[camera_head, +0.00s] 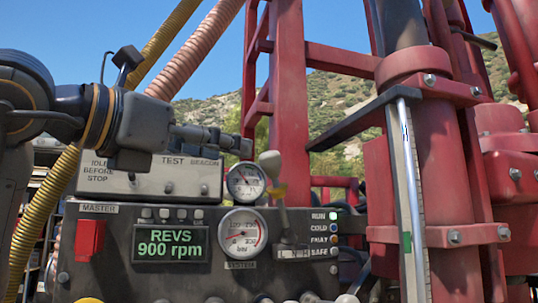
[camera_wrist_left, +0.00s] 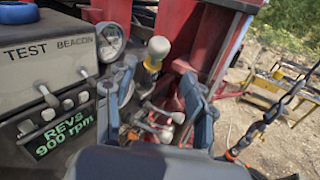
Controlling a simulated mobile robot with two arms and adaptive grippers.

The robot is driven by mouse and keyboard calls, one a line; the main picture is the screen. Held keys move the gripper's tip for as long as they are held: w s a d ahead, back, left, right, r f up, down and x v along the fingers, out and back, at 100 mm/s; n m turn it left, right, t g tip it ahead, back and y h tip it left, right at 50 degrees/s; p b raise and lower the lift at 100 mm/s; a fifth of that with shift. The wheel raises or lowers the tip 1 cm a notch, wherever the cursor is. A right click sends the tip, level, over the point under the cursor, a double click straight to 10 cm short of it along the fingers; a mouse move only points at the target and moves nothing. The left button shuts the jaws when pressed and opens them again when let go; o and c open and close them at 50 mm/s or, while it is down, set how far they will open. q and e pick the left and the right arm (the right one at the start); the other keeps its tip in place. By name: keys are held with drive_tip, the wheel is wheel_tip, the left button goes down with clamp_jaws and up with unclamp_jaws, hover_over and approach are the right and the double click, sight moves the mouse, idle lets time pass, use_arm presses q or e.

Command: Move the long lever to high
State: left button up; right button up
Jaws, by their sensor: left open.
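The long lever (camera_head: 279,205) stands near upright at the right of the black control panel. It has a cream knob (camera_head: 270,163) and a yellow collar. My left gripper (camera_head: 243,146) comes in from the left, its tips left of and slightly above the knob, seemingly apart from it. In the left wrist view the gripper (camera_wrist_left: 160,75) is open, its two blue-grey fingers spread. The knob (camera_wrist_left: 158,47) shows between and beyond the fingertips in that picture. My right gripper is not in view.
The panel (camera_head: 115,235) carries a 900 rpm display (camera_head: 170,244), a red master switch cover (camera_head: 89,238) and gauges (camera_head: 242,233). Several shorter levers (camera_wrist_left: 165,118) stand near the long one. Red steelwork (camera_head: 292,100) rises close behind. Open sky lies above.

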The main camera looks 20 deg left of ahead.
sight(263, 159)
use_arm(q)
drive_tip(key=p+x, duration=0.3)
drive_tip(key=x, duration=0.6)
drive_tip(key=shift+w, duration=0.4)
drive_tip(key=shift+w+d+p, duration=0.15)
drive_tip(key=shift+w+p, duration=0.15)
drive_tip(key=shift+p, duration=0.05)
drive_tip(key=shift+w, duration=0.15)
drive_tip(key=shift+w+d+f, duration=0.1)
drive_tip(key=shift+w+d, duration=0.05)
drive_tip(key=c, duration=1.1)
clamp_jaws()
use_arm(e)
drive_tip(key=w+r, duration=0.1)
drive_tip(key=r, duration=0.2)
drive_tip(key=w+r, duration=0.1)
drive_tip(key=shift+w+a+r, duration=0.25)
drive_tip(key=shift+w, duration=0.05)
